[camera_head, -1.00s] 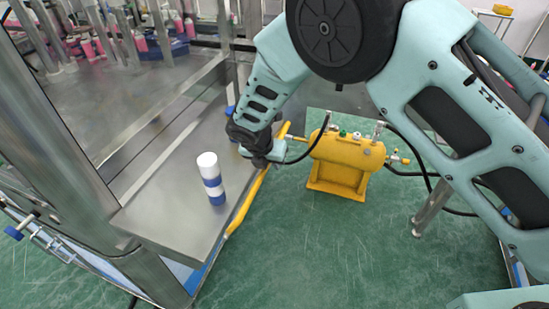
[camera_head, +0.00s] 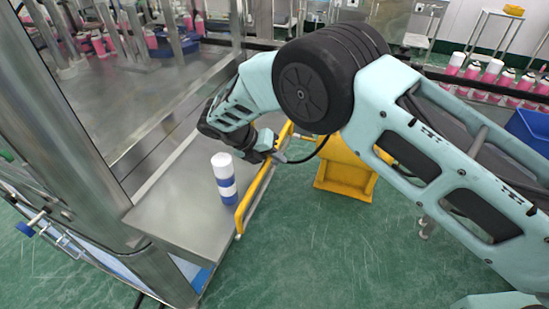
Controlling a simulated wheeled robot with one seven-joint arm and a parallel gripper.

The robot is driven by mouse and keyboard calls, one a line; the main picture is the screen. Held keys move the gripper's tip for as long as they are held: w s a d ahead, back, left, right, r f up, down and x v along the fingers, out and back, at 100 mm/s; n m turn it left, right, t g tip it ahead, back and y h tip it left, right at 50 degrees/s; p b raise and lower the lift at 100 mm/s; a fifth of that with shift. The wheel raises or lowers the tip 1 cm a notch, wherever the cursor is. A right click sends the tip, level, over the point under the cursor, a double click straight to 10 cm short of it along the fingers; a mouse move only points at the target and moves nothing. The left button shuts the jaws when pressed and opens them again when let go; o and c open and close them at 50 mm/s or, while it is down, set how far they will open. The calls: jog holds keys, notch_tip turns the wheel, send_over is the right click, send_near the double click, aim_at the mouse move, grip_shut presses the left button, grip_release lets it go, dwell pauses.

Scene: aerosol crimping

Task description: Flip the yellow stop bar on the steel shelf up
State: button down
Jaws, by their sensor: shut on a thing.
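The yellow stop bar (camera_head: 254,194) runs along the right edge of the steel shelf (camera_head: 165,218). It stands raised from the shelf edge, with its near end bent down to the edge. My gripper (camera_head: 270,157) is at the bar's upper middle part and is shut on it; the fingertips are small and partly hidden by the wrist. A white and blue can (camera_head: 224,180) stands upright on the shelf, just left of the bar and close to it.
A steel post (camera_head: 80,150) rises at the shelf's left. Pink bottles (camera_head: 500,80) stand in rows at the back right. The floor in front is clear.

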jog(key=shift+f, duration=0.15)
jog(key=c, duration=1.4)
grip_release()
jog(key=b+v, duration=0.4)
jog(key=v, duration=1.3)
jog(key=shift+s+a, duration=0.1)
jog(key=shift+a, duration=0.05)
